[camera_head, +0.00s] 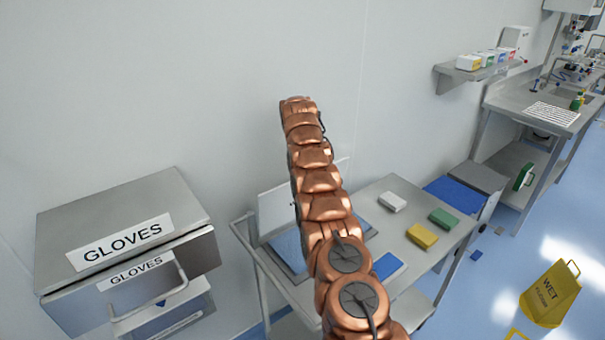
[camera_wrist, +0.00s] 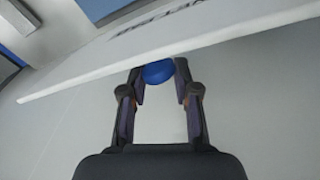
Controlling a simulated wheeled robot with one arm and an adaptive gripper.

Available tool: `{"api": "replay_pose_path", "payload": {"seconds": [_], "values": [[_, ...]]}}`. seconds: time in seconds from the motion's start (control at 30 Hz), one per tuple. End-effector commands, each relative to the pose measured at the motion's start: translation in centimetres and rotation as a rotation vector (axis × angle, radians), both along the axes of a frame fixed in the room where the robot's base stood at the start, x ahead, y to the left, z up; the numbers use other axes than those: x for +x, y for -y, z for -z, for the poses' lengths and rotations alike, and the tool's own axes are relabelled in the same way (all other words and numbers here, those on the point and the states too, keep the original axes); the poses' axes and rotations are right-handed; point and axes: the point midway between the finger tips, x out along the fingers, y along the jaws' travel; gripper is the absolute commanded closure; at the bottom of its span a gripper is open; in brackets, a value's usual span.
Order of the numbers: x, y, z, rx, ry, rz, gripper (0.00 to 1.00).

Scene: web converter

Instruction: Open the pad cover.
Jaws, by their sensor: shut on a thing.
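The pad cover (camera_head: 276,211) is a pale flat panel on the metal table, tilted up at the back of a shallow tray with a blue pad (camera_head: 291,249). My arm hides part of the cover and tray. In the wrist view the cover (camera_wrist: 90,68) crosses the top as a white slab with dark lettering. My gripper (camera_wrist: 160,75) is shut on a blue knob (camera_wrist: 158,71) at the cover's edge. The gripper is hidden behind my arm in the head view.
The metal table (camera_head: 445,251) also holds a white block (camera_head: 392,202), a yellow block (camera_head: 422,236), a green block (camera_head: 444,218) and a blue piece (camera_head: 386,267). A gloves cabinet (camera_head: 120,235) stands left. A yellow wet-floor sign (camera_head: 551,294) stands right. The wall is close behind.

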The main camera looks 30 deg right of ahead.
Motion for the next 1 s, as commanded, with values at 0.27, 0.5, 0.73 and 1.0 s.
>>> {"api": "replay_pose_path", "payload": {"seconds": [0.27, 0.5, 0.73, 1.0], "values": [[0.2, -0.8, 0.4, 0.011, -0.004, -0.012, 0.49], [0.0, -0.3, 0.2, 0.007, -0.002, -0.004, 0.45], [-0.2, 0.2, 0.2, 0.005, 0.001, 0.002, 0.45], [-1.0, 1.1, 0.2, 0.006, 0.001, 0.014, 0.45]]}}
